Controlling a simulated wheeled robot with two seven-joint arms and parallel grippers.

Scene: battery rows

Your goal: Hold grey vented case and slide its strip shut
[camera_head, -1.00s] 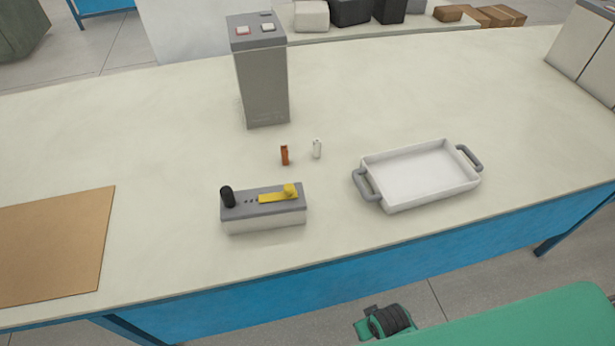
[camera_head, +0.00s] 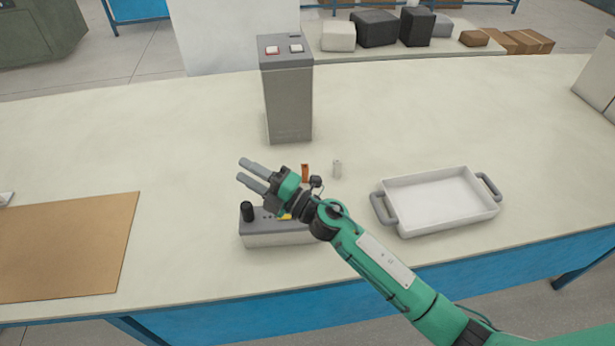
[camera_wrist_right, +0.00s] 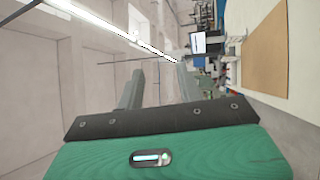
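The grey vented case (camera_head: 260,227) sits on the table, with a grey top, pale sides and a black knob (camera_head: 246,210) at its left end. My right arm covers its right part. Only a sliver of the yellow strip (camera_head: 285,217) shows, and its end is hidden. My right gripper (camera_head: 242,170) hangs above and behind the case, pointing left, its two fingers apart with nothing between them. The right wrist view also shows the open fingers (camera_wrist_right: 158,85) against the room. My left gripper is not in view.
A tall grey box (camera_head: 289,100) with two buttons stands behind. A small orange piece (camera_head: 305,173) and a small white piece (camera_head: 337,169) stand near my right gripper. A white tray (camera_head: 490,212) with grey handles is at right, a brown board (camera_head: 70,245) at left.

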